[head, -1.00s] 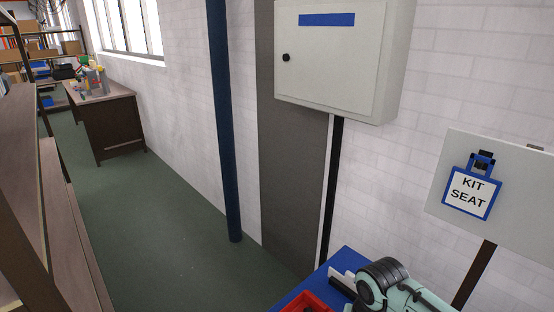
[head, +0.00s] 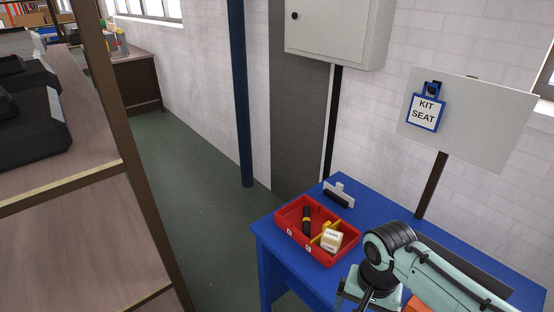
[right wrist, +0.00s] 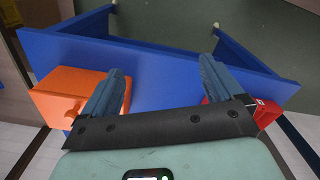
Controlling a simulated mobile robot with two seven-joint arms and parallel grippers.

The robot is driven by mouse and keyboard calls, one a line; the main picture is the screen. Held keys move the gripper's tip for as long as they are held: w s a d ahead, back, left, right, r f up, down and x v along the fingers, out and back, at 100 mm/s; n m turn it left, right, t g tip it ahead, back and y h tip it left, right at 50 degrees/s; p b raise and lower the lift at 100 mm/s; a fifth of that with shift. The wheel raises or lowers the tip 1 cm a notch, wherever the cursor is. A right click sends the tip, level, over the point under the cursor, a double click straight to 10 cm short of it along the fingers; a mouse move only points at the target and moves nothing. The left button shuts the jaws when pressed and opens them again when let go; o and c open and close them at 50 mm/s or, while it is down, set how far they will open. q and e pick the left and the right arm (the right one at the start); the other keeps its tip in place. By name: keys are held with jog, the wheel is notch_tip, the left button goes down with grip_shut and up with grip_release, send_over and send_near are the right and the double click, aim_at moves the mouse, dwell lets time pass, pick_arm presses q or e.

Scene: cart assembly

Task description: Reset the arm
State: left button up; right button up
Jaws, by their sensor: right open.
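My right arm (head: 410,262), mint green with black joints, reaches over the blue table at the lower right of the head view. In the right wrist view my right gripper (right wrist: 161,70) is open, its two dark fingers wide apart with nothing between them. The blue table (right wrist: 165,75) lies beyond the fingers. My left gripper is in neither view.
A red tray (head: 290,244) on the blue table (head: 350,195) holds a yellow-and-black tool and a pale labelled block (head: 331,240). An orange box (right wrist: 60,98) is beside the left finger. A KIT SEAT sign (head: 426,112) stands behind. Shelves (head: 70,175) fill the left; green floor is clear between.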

jog(key=a+f+n+g+y+p, duration=0.1)
jog(key=a+f+n+y+p, duration=0.2)
jog(key=f, duration=2)
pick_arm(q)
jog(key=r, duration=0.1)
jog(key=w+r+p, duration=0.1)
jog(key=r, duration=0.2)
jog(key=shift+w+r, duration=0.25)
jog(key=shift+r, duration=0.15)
pick_arm(e)
jog(key=s+a+f+m, duration=0.1)
jog(key=s+a+f, duration=0.1)
jog(key=s+f, duration=1.4)
jog(key=s, duration=0.3)
jog(key=shift+s+f+m+y, duration=0.2)
jog(key=shift+f+m+y, duration=0.1)
